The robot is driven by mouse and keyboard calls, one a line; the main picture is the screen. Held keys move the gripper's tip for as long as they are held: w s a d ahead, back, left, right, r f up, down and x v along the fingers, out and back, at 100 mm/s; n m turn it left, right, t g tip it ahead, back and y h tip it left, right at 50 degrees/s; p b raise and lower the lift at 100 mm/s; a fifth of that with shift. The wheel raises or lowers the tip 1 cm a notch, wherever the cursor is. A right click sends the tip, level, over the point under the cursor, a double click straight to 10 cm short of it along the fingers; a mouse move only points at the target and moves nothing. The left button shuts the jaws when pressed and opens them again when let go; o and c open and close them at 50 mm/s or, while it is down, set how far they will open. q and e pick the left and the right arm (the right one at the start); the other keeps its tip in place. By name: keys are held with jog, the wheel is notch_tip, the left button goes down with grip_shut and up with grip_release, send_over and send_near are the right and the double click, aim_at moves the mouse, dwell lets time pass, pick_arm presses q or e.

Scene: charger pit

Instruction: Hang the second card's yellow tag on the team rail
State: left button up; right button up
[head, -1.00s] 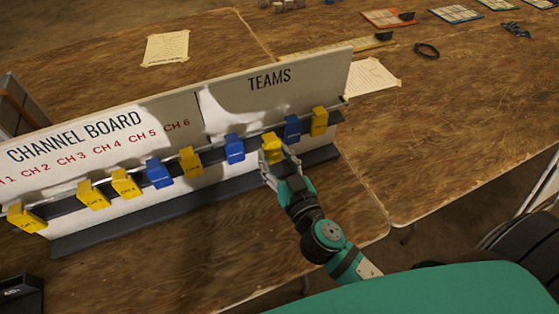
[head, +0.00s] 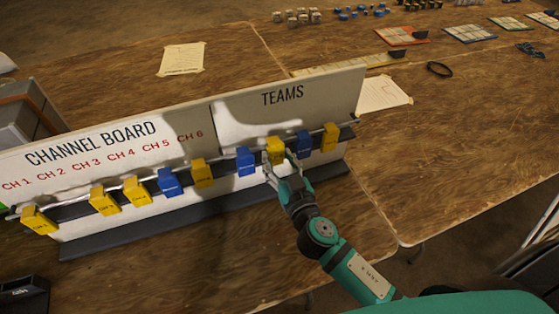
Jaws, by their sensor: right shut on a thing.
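The board (head: 108,160) stands on the wooden table, with "CHANNEL BOARD" on its left part and "TEAMS" on its right part. A rail (head: 222,160) runs along its front. On the team part hang a blue tag (head: 246,161), a yellow tag (head: 275,148) at my right gripper, another blue tag (head: 304,143) and a yellow tag (head: 330,137) at the right end. My right gripper (head: 276,162) is shut on the second-from-left team tag, the yellow one, at the rail. Its fingers hide the tag's lower part. My left gripper is not in view.
Several yellow and blue tags (head: 104,199) hang on the channel part. A taped paper sheet (head: 182,59) lies behind the board; another paper (head: 383,94) lies to its right. A black ring (head: 440,69) and coloured cards (head: 470,33) lie farther back. The table right of the board is mostly clear.

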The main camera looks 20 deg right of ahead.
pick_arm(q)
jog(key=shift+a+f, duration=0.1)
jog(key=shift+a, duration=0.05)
pick_arm(e)
jog(key=shift+f, duration=0.1)
jog(key=o, duration=1.1)
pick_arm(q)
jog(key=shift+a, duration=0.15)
pick_arm(e)
jog(key=s, duration=1.2)
jog(key=shift+d, duration=0.2)
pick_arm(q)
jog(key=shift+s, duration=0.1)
